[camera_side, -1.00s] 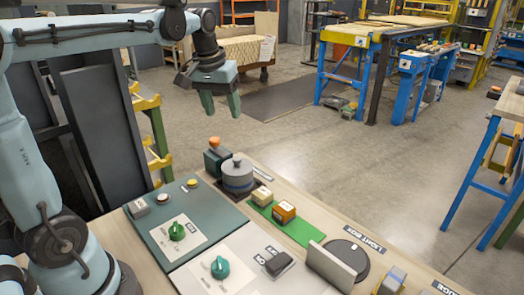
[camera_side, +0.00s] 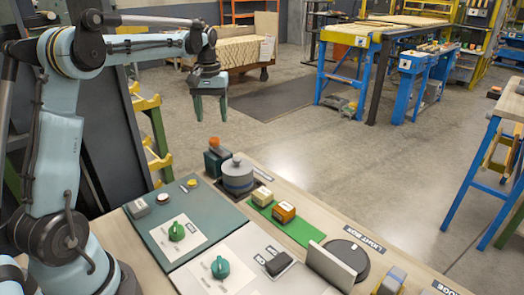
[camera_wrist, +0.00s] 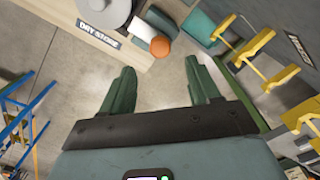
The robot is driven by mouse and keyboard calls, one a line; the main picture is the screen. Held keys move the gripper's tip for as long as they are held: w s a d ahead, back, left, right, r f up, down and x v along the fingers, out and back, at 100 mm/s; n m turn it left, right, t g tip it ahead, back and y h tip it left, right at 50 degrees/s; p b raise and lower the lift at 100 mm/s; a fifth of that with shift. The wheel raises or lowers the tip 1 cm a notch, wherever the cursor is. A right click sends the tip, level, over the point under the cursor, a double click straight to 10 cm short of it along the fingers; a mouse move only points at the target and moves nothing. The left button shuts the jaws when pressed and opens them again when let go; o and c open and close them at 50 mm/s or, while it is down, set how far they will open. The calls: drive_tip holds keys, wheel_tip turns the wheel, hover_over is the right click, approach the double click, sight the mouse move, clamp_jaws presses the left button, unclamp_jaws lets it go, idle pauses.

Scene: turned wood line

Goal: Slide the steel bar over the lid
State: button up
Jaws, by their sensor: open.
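The grey round lid (camera_side: 237,165) with a small knob sits on a squat canister (camera_side: 238,184) at the back of the bench. Behind and left of it stands a dark teal block (camera_side: 215,163) topped by an orange knob (camera_side: 214,143). In the wrist view a pale piece, perhaps the steel bar (camera_wrist: 143,28), lies between the lid (camera_wrist: 104,10) and the orange knob (camera_wrist: 160,46). The bar cannot be clearly made out in the side view. My gripper (camera_side: 211,108) is open and empty, fingers down, above and apart from the orange knob; its fingers also show in the wrist view (camera_wrist: 162,88).
Panels with green (camera_side: 176,232) and teal (camera_side: 220,267) knobs are in front. A grey upright plate (camera_side: 331,265) stands near a dark disc. The air around my gripper is clear.

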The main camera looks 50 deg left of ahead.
sight(215, 139)
wheel_tip(215, 139, down, 7)
drive_tip(key=shift+f, duration=0.15)
idle(0.4)
clamp_jaws()
